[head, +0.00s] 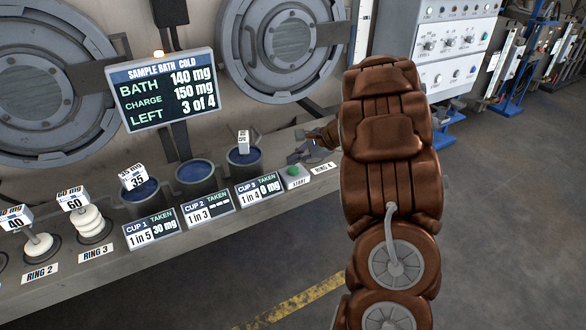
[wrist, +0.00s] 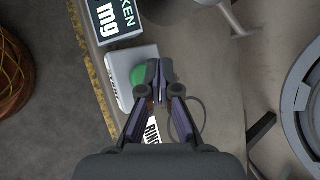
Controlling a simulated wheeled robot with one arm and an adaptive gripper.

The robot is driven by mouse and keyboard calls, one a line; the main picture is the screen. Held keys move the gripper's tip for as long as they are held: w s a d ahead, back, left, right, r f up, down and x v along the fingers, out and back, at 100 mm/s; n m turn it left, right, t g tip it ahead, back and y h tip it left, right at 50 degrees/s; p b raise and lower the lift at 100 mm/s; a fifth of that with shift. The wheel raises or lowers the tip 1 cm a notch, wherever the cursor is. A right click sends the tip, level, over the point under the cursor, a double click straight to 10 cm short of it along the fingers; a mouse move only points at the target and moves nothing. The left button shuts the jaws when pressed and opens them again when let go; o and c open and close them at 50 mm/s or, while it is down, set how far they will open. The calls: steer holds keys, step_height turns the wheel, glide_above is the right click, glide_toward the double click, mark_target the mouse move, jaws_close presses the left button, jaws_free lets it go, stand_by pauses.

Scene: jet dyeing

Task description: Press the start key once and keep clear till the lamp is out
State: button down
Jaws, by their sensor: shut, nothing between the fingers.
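The start key is a green round button (head: 293,170) on a small white box at the right end of the ledge. In the wrist view the green key (wrist: 138,75) lies just left of my fingertips and is partly covered by them. My gripper (wrist: 160,72) is shut and empty, and it also shows beside the key in the head view (head: 294,157). I cannot tell whether the fingertips touch the key. A small lamp (head: 158,53) on top of the display glows pale orange. The display (head: 165,88) reads SAMPLE BATH COLD, bath 140 mg, charge 150 mg, left 3 of 4.
Several blue cups stand along the ledge, including cup 3 (head: 244,161), with its label plate (head: 259,189) left of the key. White weights (head: 90,223) stand on ring 3. Round metal doors (head: 283,45) are behind. The floor in front is clear.

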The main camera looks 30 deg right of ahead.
mark_target(295, 169)
steer(key=shift+r+p, duration=1.65)
steer(key=shift+r, duration=0.8)
steer(key=shift+a, duration=0.1)
steer(key=s+a+r+n+g, duration=0.25)
steer(key=s+a+n, duration=0.25)
steer(key=s+a, duration=0.4)
steer(key=s+a+r+n+g, duration=0.1)
steer(key=s+a+n+g, duration=0.4)
steer(key=a, duration=0.7)
steer(key=s+a+n+g+h, duration=0.1)
steer(key=s+a+n+h, duration=0.2)
steer(key=s+n, duration=0.6)
steer(key=s+h, duration=0.2)
steer(key=s, duration=1.2)
steer(key=shift+s+a+f+n+g+h, duration=0.2)
steer(key=shift+f+n+g+h, duration=0.1)
steer(key=shift+f+g, duration=0.1)
